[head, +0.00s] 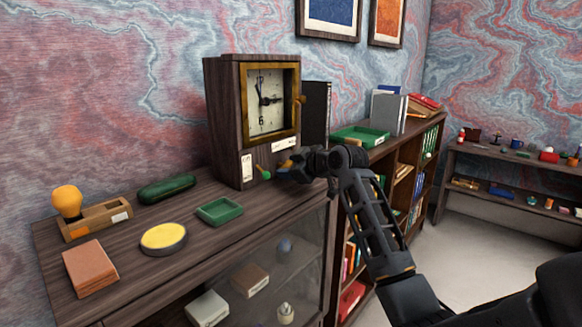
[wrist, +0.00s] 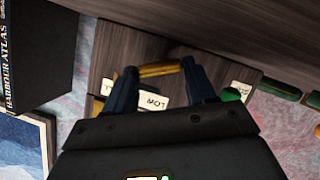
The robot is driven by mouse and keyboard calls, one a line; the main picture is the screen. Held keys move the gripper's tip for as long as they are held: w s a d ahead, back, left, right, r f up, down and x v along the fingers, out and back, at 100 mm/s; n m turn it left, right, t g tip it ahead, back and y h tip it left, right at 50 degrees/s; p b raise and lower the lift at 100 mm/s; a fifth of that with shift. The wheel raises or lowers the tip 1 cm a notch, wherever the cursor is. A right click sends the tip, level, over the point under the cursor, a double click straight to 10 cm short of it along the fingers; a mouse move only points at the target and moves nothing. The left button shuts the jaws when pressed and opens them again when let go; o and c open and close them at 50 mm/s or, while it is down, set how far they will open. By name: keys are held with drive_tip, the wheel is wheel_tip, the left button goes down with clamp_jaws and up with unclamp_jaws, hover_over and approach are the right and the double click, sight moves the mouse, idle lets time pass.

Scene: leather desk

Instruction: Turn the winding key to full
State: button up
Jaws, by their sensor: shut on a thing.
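A dark wooden clock (head: 223,120) with a brass-framed white dial (head: 268,100) stands on the cabinet. My gripper (head: 288,167) is at the lower front of the clock. In the wrist view, my gripper (wrist: 162,82) is shut on the brass winding key (wrist: 160,70), with one dark finger at each end of it. The key lies nearly level across that picture. A white label (wrist: 156,101) with dark letters, seen upside down, shows between the fingers. A green knob (wrist: 232,94) is just beside the right finger; it also shows in the head view (head: 265,174).
On the cabinet top are a green tray (head: 220,211), a yellow round tin (head: 163,238), a brown block (head: 90,267), a green case (head: 166,188) and a wooden holder with an orange bulb (head: 68,201). A black book (wrist: 38,50) stands close beside the clock.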

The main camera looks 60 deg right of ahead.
drive_tip(key=shift+r+m+y+p, duration=0.15)
drive_tip(key=shift+m+y+p, duration=0.25)
drive_tip(key=shift+m, duration=0.3)
drive_tip(key=shift+d+m+y+p, duration=0.2)
drive_tip(key=shift+m+y+p, duration=0.15)
drive_tip(key=shift+m+y, duration=0.4)
drive_tip(key=o, duration=1)
drive_tip(key=shift+o, duration=0.2)
drive_tip(key=shift+s, duration=0.1)
drive_tip(key=shift+b+v, duration=0.85)
drive_tip(key=shift+v, duration=3)
drive_tip(key=shift+f, duration=0.2)
